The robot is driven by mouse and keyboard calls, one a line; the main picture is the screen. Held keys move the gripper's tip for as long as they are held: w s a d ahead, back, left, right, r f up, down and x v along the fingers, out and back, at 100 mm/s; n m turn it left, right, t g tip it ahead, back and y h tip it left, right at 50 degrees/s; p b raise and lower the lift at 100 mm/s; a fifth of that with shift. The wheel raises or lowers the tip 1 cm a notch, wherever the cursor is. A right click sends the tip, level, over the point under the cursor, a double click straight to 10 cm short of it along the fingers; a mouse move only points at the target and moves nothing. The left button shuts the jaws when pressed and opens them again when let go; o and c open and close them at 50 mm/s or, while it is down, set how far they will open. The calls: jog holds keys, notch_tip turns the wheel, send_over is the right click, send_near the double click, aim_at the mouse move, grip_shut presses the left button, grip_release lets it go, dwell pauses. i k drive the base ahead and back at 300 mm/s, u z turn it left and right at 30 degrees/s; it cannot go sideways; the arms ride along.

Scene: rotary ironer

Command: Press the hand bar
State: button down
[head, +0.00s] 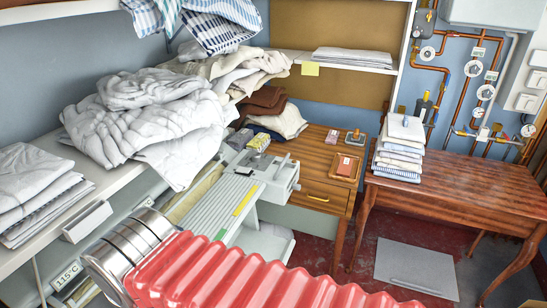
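The ironer appears to be the long pale machine along the left wall, with a 115°C label (67,275) low on its front. A light grey ribbed board (215,203) with yellow and green strips runs toward a grey end block (272,172). I cannot pick out the hand bar with certainty. A red ribbed sleeve with metal rings at its left end fills the bottom foreground. It hides the lower part of the machine's front. My gripper's fingers do not show.
White crumpled linen (150,125) is heaped on the left, with folded sheets (38,190) nearer. A wooden drawer cabinet (313,190) stands beyond the end block. A wooden table (465,185) at right holds folded cloths (398,150). A grey mat (415,268) lies on open red floor.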

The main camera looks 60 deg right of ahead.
aim_at(285, 160)
jog(key=u, duration=0.65)
jog(key=k, duration=0.9)
jog(key=z, duration=1.3)
jog(key=i, duration=1)
jog(key=z, duration=0.05)
